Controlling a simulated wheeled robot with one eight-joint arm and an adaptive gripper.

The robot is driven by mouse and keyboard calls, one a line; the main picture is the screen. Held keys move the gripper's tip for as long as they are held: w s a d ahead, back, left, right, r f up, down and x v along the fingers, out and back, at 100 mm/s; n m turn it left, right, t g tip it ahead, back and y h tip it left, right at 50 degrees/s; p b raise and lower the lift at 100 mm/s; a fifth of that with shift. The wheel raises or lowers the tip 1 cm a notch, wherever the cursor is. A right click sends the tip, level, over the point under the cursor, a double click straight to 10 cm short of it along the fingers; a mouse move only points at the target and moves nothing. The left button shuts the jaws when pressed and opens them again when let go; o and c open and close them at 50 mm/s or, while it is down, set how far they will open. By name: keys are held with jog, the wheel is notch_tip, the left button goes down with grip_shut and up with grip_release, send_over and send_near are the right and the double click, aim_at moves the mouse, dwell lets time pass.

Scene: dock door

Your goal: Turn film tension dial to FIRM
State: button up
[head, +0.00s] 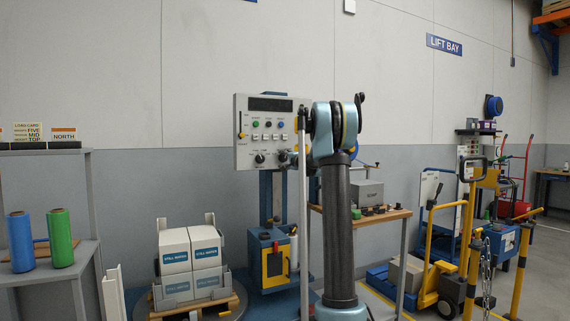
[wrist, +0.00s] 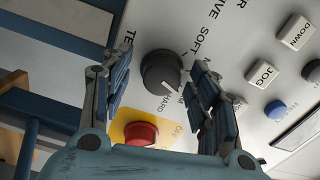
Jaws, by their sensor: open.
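In the wrist view, a dark round dial (wrist: 161,72) sits on the pale panel between my gripper's fingers (wrist: 160,88). My gripper is open, with one finger on each side of the dial; I cannot tell whether either touches it. A pale pointer line on the dial points towards the lower right of the picture. "SOFT" is printed above right of the dial; other lettering around it is partly hidden by the fingers. In the head view, the control panel (head: 246,104) stands behind my arm, which hides my gripper and part of the lower panel.
A red button (wrist: 141,132) on a yellow plate lies close below the dial. A blue button (wrist: 275,109) and the JOG button (wrist: 262,73) are to the right. In the head view, boxes (head: 190,249) stand left of the panel and a workbench (head: 375,217) right.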

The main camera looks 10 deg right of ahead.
jog(key=shift+s, duration=0.1)
jog(key=v, duration=1.1)
jog(key=shift+s, duration=0.3)
jog(key=shift+d, duration=0.1)
jog(key=s+a+f+n+g, duration=0.3)
jog(key=s+a+f, duration=0.15)
jog(key=s, duration=0.55)
jog(key=s+a+f+n+g+y, duration=0.1)
jog(key=s+a+f+n+g, duration=0.3)
jog(key=s, duration=0.6)
jog(key=s+a+f+n+g, duration=0.15)
jog(key=s+a+f, duration=0.35)
jog(key=s, duration=0.5)
jog(key=s+d+f+n+g+h, duration=0.1)
jog(key=s+d+f+g+h, duration=0.1)
jog(key=s+f, duration=0.6)
jog(key=s+d+f+n+g+h, duration=0.1)
jog(key=s+d+f, duration=0.3)
jog(key=s+f, duration=0.4)
jog(key=s+d+f+n+g+h, duration=0.2)
jog(key=s+f, duration=0.7)
jog(key=s, duration=0.6)
jog(key=shift+s+d+g+h, duration=0.25)
jog(key=shift+d+g+h, duration=0.55)
jog(key=shift+d, duration=0.2)
